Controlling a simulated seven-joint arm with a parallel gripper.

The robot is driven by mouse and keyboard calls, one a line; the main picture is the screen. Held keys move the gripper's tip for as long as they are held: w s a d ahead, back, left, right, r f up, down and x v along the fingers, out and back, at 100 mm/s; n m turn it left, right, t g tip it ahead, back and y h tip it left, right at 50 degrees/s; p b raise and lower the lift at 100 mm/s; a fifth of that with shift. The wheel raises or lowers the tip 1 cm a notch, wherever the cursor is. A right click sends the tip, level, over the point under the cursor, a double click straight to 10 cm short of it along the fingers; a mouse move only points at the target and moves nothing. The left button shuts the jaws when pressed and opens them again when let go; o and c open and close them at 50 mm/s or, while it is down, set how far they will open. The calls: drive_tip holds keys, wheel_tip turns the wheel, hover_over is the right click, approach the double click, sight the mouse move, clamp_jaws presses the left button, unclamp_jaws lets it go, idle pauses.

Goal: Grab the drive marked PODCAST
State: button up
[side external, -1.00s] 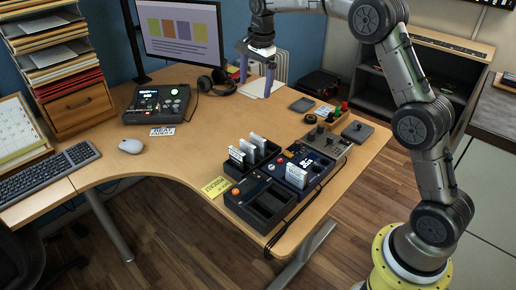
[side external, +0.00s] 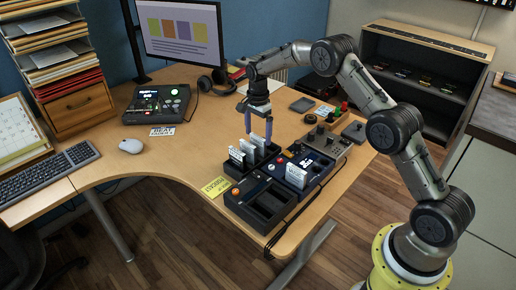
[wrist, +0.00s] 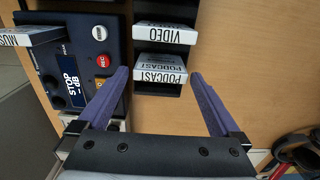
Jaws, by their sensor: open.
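The drive marked PODCAST (wrist: 160,70) stands in a black rack (wrist: 183,10) in the wrist view, its white label facing up toward the camera. My gripper (wrist: 158,76) is open, with one purple finger on each side of this drive and nothing held. In the side view my gripper (side external: 259,137) hangs fingers-down just over the back end of the rack (side external: 234,174). The rearmost white drive (side external: 258,142) there is partly hidden by the fingers; its label is too small to read. I cannot tell how high the fingertips are above it.
A drive marked VIDEO (wrist: 165,33) stands beside PODCAST. A drive marked MUSIC (wrist: 30,37) sits in the recorder (wrist: 112,30) to the left. Headphones (wrist: 298,152) lie lower right. An empty black tray (side external: 268,203) is in front; a knobbed box (side external: 325,140) stands right.

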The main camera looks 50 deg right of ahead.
sight(258, 144)
drive_tip(key=shift+f, duration=2.7)
drive_tip(key=shift+r, duration=0.1)
drive_tip(key=c, duration=1.2)
drive_tip(key=shift+w, duration=0.1)
